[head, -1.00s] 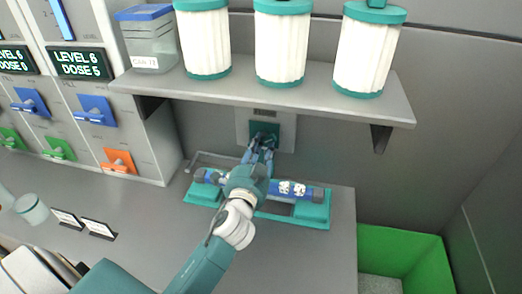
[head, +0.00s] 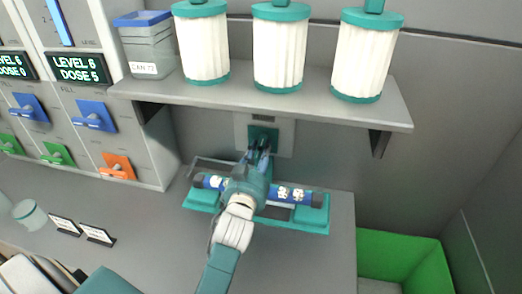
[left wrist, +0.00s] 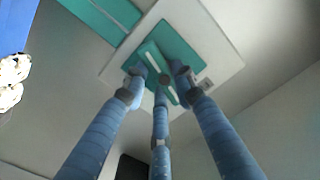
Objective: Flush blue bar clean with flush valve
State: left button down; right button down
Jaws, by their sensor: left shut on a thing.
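The blue bar (head: 303,195) lies across a teal cradle (head: 312,219) on the counter, with dark end caps and white patches on its surface. Part of it is hidden behind my left gripper (head: 262,152). The flush valve (head: 263,132) is a teal square on a pale wall plate behind the bar. In the left wrist view its teal handle (left wrist: 157,62) with a white stripe sits between the fingertips of my left gripper (left wrist: 163,82), which is shut on it. White patches on the bar (left wrist: 10,80) also show at the left edge there. My right gripper is not in view.
A shelf (head: 290,97) with several white filter canisters (head: 279,48) and a clear bin (head: 148,48) overhangs the valve. Dispensers with blue, green and orange valves (head: 118,166) stand left. A green bin (head: 405,250) lies right of the counter.

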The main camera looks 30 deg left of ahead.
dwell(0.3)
pick_arm(q)
jog(key=c, duration=1.4)
grip_release()
jog(key=shift+r, duration=0.1)
notch_tip(320, 180, up, 10)
jog(key=shift+f, duration=0.1)
